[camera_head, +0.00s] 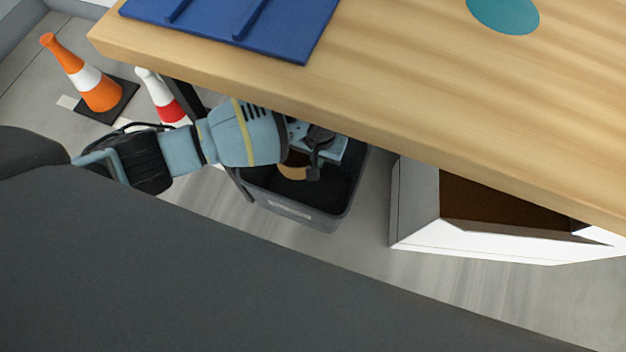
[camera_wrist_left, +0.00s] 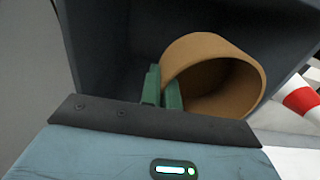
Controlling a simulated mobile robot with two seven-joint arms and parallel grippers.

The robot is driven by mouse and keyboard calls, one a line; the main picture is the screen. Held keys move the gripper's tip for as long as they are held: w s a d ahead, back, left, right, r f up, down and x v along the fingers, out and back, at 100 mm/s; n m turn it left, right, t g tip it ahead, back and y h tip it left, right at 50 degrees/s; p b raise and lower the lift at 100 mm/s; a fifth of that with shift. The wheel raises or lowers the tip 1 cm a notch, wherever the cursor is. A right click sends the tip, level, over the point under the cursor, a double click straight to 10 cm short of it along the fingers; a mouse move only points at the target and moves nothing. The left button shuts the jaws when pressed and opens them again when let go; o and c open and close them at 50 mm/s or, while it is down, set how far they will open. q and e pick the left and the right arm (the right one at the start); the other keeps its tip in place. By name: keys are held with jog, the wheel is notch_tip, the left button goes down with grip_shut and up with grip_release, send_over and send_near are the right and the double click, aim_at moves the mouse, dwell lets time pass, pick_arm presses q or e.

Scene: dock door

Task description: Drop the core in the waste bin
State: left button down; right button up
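The core is a short brown cardboard tube (camera_wrist_left: 210,62); it also shows in the head view (camera_head: 294,168), partly covered by my gripper. My left gripper (camera_wrist_left: 163,88) has its two green fingers close together with the tube's near wall pinched between them. The tube's open end faces right in the left wrist view. The dark grey waste bin (camera_head: 318,219) stands on the floor beside the table. The gripper and core are over its opening, and the bin's walls surround the tube in the left wrist view (camera_wrist_left: 105,50). My right gripper is not in view.
A wooden table (camera_head: 400,105) with a blue tray (camera_head: 235,22) and a teal disc (camera_head: 505,13) overhangs beside the arm. A white box (camera_head: 415,205) stands right of the bin. An orange cone (camera_head: 93,88) and a red-and-white post (camera_head: 163,100) stand at left.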

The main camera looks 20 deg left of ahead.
pick_arm(q)
jog(key=c, duration=1.6)
grip_release()
